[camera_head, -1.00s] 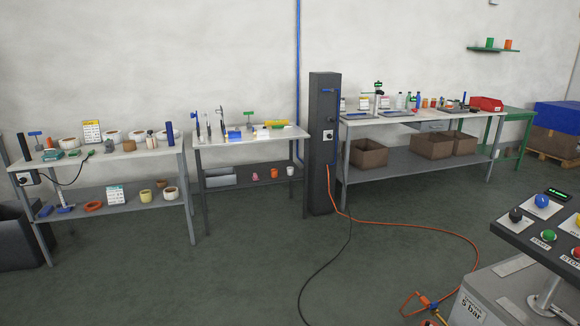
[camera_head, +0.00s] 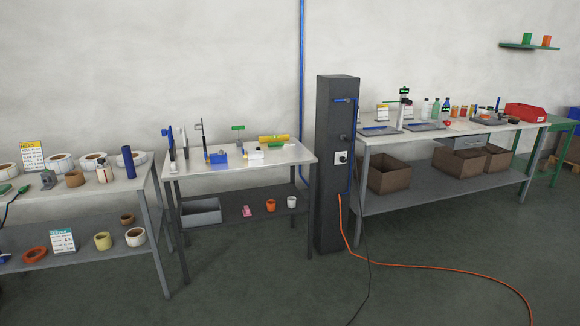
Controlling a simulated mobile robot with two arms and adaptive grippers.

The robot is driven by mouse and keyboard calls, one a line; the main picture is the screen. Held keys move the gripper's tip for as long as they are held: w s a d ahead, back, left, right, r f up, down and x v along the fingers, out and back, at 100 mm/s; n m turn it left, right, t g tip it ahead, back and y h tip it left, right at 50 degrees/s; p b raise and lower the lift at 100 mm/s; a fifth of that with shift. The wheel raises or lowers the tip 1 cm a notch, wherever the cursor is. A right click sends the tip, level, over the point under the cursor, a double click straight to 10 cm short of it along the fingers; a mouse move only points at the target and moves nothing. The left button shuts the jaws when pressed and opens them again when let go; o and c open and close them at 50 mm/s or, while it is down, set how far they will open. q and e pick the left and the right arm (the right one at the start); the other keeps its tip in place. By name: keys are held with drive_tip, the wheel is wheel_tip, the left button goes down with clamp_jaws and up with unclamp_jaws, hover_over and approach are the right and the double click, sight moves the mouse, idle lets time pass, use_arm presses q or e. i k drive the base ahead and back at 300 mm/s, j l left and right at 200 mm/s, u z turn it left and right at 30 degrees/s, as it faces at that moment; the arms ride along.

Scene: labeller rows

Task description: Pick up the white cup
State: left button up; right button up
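The white cup (camera_head: 292,202) appears to be the small white round thing on the lower shelf of the middle table. It stands upright at the shelf's right part, beside an orange cup (camera_head: 271,205). A small pink object (camera_head: 247,211) lies further left on that shelf. The white cup is small in view, and the tabletop is above it. Neither of my grippers shows in the head view.
The middle table (camera_head: 295,152) holds tools and a blue box on top, and a grey bin (camera_head: 201,212) below. A dark column (camera_head: 338,235) stands right of it. An orange hose (camera_head: 440,266) lies on the floor. Floor in front of the middle table is clear.

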sight(291, 203)
drive_tip(key=i+l+u, duration=0.1)
drive_tip(key=i, duration=2.15)
